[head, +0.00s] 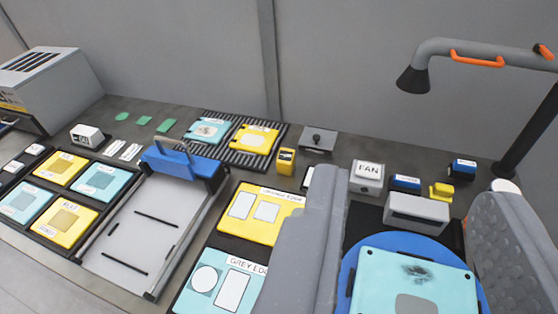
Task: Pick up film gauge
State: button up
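A small yellow block with a dark face (286,161) stands on the bench at the picture's middle, right of the ribbed black rack. It looks like the film gauge, but I cannot read a label on it. My gripper (412,188) has two grey padded fingers spread wide at the lower right. It is open, with nothing clamped between the fingers. The yellow block is beyond and left of the left finger, apart from it. The left finger hides part of the bench in front of it.
A teal plate (415,280) lies on a blue disc (352,258) between my fingers in the picture. A grey block (417,212), FAN box (367,176) and lamp (450,50) stand at right. Left are a blue-ended frame (125,235) and yellow and teal cards.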

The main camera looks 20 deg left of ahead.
aim_at(285, 162)
jog(key=i, duration=0.85)
jog(key=z, duration=0.05)
